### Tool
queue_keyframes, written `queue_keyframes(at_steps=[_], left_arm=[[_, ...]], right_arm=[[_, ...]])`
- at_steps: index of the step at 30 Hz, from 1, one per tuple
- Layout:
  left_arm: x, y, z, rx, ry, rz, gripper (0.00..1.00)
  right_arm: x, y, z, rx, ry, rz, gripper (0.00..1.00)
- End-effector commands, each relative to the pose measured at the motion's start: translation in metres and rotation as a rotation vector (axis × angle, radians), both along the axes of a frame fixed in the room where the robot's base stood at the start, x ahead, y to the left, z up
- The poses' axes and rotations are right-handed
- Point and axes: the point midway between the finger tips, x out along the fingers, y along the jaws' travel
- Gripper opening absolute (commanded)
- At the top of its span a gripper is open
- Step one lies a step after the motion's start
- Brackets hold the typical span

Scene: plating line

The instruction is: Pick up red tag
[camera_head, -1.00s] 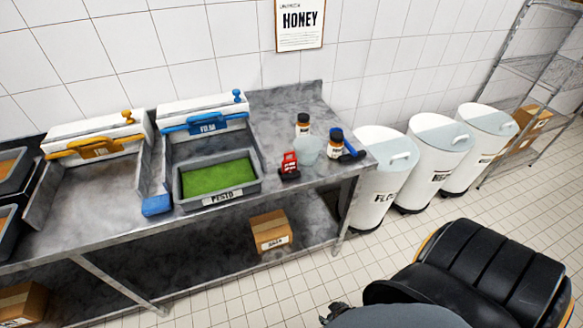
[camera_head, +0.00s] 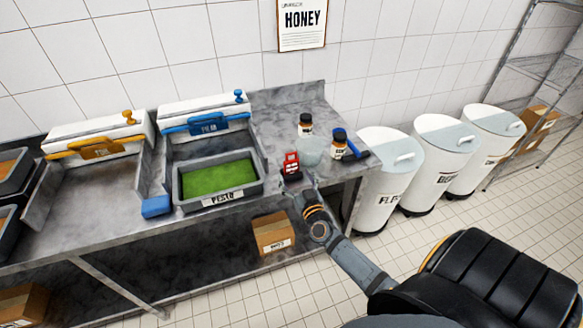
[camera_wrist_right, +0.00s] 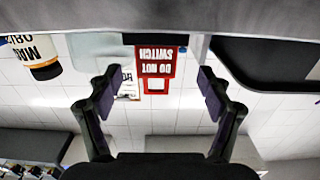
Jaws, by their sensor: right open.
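The red tag (camera_head: 291,161) stands upright near the front edge of the steel counter, to the right of the pesto tray. In the wrist view the red tag (camera_wrist_right: 180,67) appears upside down, with white lettering "DO NOT SWITCH" and a window in it. My right gripper (camera_head: 296,185) is at the counter's front edge, just in front of the tag. In the wrist view my right gripper (camera_wrist_right: 157,75) is open, its fingers either side of the tag in the picture, with nothing held. My left gripper is not in view.
A clear bowl (camera_head: 310,151) stands just right of the tag. Two dark-capped bottles, one at the back (camera_head: 305,124) and one at the right (camera_head: 338,145), stand near it. The pesto tray (camera_head: 218,198) is to the left. White bins (camera_head: 385,180) stand beyond the counter's right end.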

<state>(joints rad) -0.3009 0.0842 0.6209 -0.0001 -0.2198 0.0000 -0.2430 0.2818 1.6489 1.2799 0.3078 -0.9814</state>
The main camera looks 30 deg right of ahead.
Motion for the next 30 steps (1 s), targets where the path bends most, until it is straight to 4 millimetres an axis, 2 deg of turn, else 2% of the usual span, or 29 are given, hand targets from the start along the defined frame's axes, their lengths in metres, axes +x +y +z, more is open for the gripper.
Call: queue_keyframes(at_steps=[7, 15, 23, 30], left_arm=[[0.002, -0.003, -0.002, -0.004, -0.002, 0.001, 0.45], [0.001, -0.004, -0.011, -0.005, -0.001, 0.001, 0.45], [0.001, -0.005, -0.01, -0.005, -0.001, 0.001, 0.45], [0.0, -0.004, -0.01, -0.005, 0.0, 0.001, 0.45]], right_arm=[[0.012, -0.004, 0.0, 0.0, -0.001, 0.0, 0.79], [0.051, -0.018, -0.001, 0.001, 0.0, -0.001, 0.79], [0.055, -0.019, 0.0, 0.001, 0.001, 0.001, 0.79], [0.055, -0.019, 0.0, 0.001, 0.001, 0.0, 0.48]])
